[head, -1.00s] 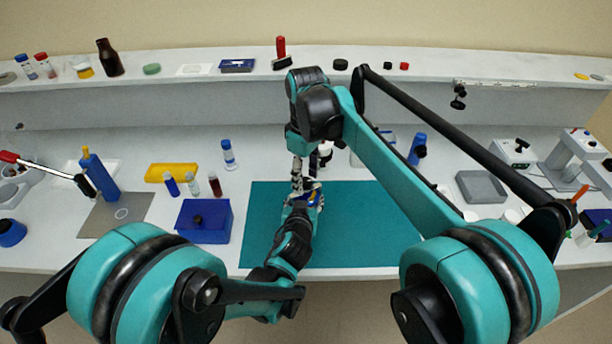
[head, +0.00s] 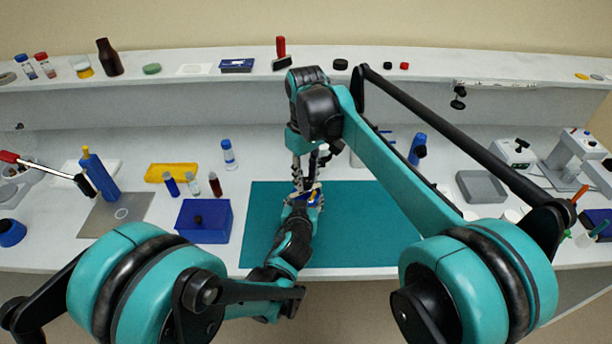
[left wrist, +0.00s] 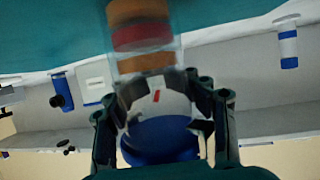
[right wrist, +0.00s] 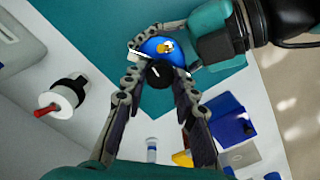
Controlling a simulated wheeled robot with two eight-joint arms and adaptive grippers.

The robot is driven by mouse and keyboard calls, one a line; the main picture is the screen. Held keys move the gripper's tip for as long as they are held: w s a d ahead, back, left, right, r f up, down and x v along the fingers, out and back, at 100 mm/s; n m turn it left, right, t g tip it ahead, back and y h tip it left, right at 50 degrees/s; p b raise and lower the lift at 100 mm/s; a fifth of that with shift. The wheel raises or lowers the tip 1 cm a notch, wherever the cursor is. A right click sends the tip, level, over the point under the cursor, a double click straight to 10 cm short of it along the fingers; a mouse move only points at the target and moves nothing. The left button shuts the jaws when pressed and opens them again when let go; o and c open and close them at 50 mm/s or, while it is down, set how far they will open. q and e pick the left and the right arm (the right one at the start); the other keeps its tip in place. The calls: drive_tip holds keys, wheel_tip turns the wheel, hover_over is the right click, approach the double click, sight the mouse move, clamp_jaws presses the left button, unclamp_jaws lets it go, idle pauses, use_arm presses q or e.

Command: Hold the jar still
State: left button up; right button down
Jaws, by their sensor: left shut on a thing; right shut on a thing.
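The jar (left wrist: 142,38), clear with orange and red bands inside, shows upside down in the left wrist view. Its blue lid (left wrist: 160,142) is toward my left palm. My left gripper (left wrist: 165,88) is shut around the jar, one finger on each side. In the right wrist view the blue lid (right wrist: 160,46) carries an orange spot and a black knob-like part (right wrist: 159,73). My right gripper (right wrist: 158,76) reaches down from above and is shut at the lid; its exact contact is hard to tell. In the head view both grippers (head: 302,193) meet over the mat and largely hide the jar.
A teal mat (head: 365,245) lies under the arms. A blue box (head: 212,232), small vials (head: 193,184) and a yellow tray (head: 170,172) stand to the left. A grey tray (head: 482,187) stands to the right. The mat's right part is clear.

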sight(306, 180)
drive_tip(key=m, duration=0.4)
drive_tip(key=shift+m, duration=2.8)
drive_tip(key=c, duration=1.2)
unclamp_jaws()
wheel_tip(306, 180, up, 12)
drive_tip(key=shift+w, duration=0.1)
